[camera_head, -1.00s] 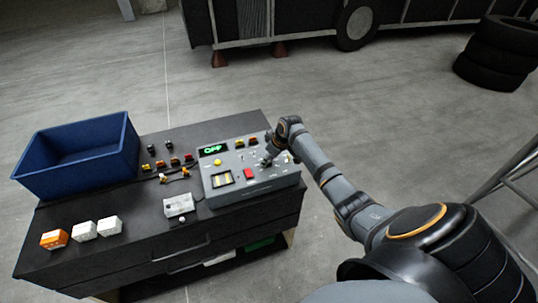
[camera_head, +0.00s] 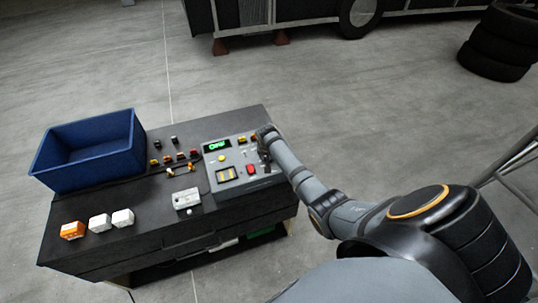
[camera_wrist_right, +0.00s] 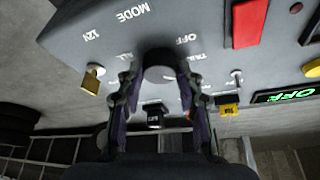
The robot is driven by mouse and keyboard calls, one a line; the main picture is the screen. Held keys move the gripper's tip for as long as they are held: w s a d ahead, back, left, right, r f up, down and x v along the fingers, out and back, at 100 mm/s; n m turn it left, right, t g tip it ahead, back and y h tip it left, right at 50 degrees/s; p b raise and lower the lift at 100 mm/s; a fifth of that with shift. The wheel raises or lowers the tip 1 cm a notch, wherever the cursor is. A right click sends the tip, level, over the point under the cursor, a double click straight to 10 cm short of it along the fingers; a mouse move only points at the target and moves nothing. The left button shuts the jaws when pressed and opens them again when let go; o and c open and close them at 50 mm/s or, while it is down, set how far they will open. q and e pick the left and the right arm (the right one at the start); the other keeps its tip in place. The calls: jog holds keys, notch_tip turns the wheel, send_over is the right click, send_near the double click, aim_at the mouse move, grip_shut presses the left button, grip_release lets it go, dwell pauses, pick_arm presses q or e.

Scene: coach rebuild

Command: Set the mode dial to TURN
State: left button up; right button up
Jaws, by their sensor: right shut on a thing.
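The grey control panel (camera_head: 233,186) stands on the right part of the dark bench, with a lit green display (camera_head: 217,145). In the right wrist view the display (camera_wrist_right: 284,96) reads OFF. The mode dial (camera_wrist_right: 158,62) is a dark round knob beside the printed word MODE, with OFF and other labels around it. My right gripper (camera_wrist_right: 158,85) is shut on the dial, one finger on each side. The dial's pointer is hidden. In the head view my right gripper (camera_head: 263,163) is over the panel's right side, small and partly hidden. My left gripper is not in view.
A red button (camera_wrist_right: 248,22), a brass-coloured switch (camera_wrist_right: 93,79) and a yellow connector (camera_wrist_right: 229,108) are close to the gripper. A blue bin (camera_head: 90,175), orange and white blocks (camera_head: 98,222) and a small light box (camera_head: 186,199) are on the bench's left and front.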

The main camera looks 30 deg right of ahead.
jog(key=m+g+h, duration=0.1)
jog(key=m, duration=0.2)
jog(key=shift+w+a+m+b, duration=0.1)
jog(key=shift+w+m+b, duration=0.05)
jog(key=shift+m+b, duration=0.25)
jog(key=m+g+b, duration=0.1)
jog(key=m+b, duration=0.1)
jog(key=m, duration=0.1)
jog(key=shift+f+m+h, duration=0.15)
jog(key=shift+m+h, duration=0.15)
jog(key=shift+w+m+g+b, duration=0.15)
jog(key=shift+m+g+b, duration=0.45)
jog(key=shift+m+b, duration=0.25)
jog(key=m+b, duration=0.2)
jog(key=m+g+b, duration=0.1)
jog(key=m+b, duration=0.1)
jog(key=shift+f+g+b, duration=0.1)
jog(key=shift+g+b, duration=0.2)
jog(key=shift+w+r+m+g+b, duration=0.15)
jog(key=shift+m+g+b, duration=0.15)
jog(key=shift+m+b, duration=0.55)
jog(key=shift+s+r+m+g+b, duration=0.1)
jog(key=shift+m+g+b, duration=0.2)
jog(key=shift+m+b, duration=0.5)
jog(key=o, duration=1.2)
